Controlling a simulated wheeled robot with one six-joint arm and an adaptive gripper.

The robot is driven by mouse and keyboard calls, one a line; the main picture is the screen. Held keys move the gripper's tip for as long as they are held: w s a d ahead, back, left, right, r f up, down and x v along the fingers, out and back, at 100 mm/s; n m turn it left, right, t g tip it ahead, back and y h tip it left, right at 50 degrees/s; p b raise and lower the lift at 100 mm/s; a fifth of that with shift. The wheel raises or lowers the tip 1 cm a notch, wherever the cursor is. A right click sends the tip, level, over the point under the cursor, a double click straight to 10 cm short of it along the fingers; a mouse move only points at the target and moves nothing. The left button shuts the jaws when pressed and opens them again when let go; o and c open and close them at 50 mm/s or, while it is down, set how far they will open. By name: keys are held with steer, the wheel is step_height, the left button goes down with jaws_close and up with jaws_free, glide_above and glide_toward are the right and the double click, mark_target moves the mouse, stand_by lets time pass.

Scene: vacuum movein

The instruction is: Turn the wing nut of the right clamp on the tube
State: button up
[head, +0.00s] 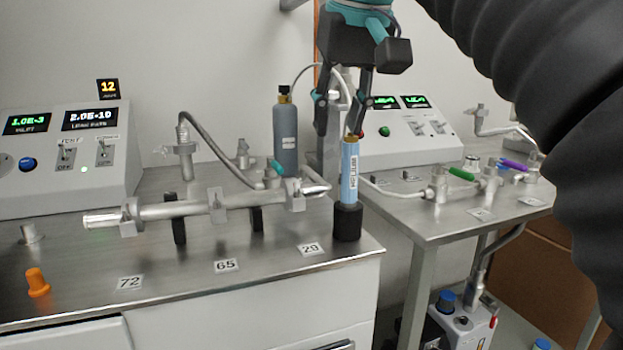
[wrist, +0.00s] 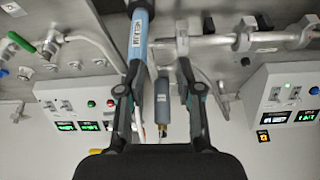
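A metal tube (head: 170,210) lies across black supports on the near bench, with several clamps along it. The right clamp (head: 292,190) sits near the tube's right end; its wing nut is too small to make out. My gripper (head: 342,132) is right of the tube, above a blue helium canister (head: 349,172) that stands upright in a black holder. In the wrist view my gripper (wrist: 159,45) has its fingers spread with nothing held; the canister (wrist: 137,45) appears close to the left finger.
A grey gas cylinder (head: 285,135) stands behind the tube. A console (head: 60,160) is at the left and a second one (head: 405,135) on the right bench. Valves with green (head: 461,173) and purple handles stand there. An orange fitting (head: 37,282) is near the front edge.

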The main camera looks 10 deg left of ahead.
mark_target(297, 186)
steer(key=s+a+r, duration=0.1)
steer(key=a+r, duration=0.1)
steer(key=a, duration=0.2)
steer(key=shift+n, duration=0.4)
steer(key=b+x, duration=0.5)
steer(key=x, duration=0.8)
steer(key=shift+f, duration=0.2)
steer(key=shift+s, duration=0.1)
jaws_close()
